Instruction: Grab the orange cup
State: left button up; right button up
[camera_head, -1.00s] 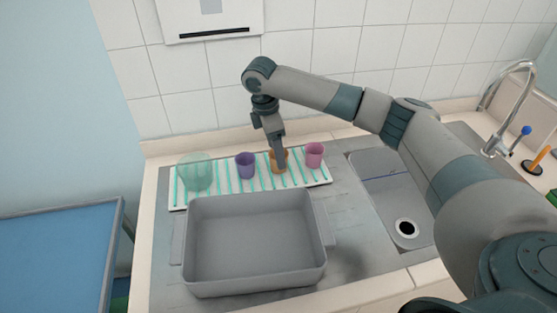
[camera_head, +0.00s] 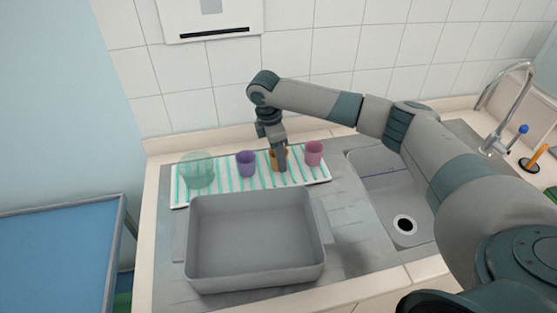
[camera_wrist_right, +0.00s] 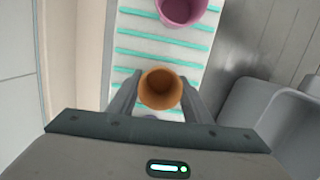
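The orange cup (camera_head: 272,153) stands upright on the white and teal striped mat, partly hidden behind my right gripper (camera_head: 282,164) in the head view. In the right wrist view the orange cup (camera_wrist_right: 161,90) sits between the two fingers of my right gripper (camera_wrist_right: 160,95), one finger on each side. The fingers are spread about as wide as the cup, and I see no clear squeeze on it. My left gripper is not in view.
On the striped mat (camera_head: 222,181), a purple cup (camera_head: 245,163) stands left of the orange cup and a pink cup (camera_head: 314,153) right of it. A clear green bowl (camera_head: 197,171) is at the left end. A grey basin (camera_head: 255,240) stands in front; a sink (camera_head: 385,185) lies right.

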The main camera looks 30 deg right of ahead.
jog(key=shift+r, duration=0.15)
jog(key=shift+r+b, duration=0.5)
jog(key=shift+r, duration=0.15)
notch_tip(320, 180, up, 2)
jog(key=shift+r+b, duration=0.25)
jog(key=shift+b, duration=0.35)
jog(key=s+r+b, duration=0.1)
jog(key=s+r, duration=0.2)
jog(key=s, duration=0.2)
jog(key=s+d+r+b, duration=0.1)
jog(key=s+r, duration=0.3)
jog(key=s, duration=0.2)
jog(key=shift+s, duration=0.3)
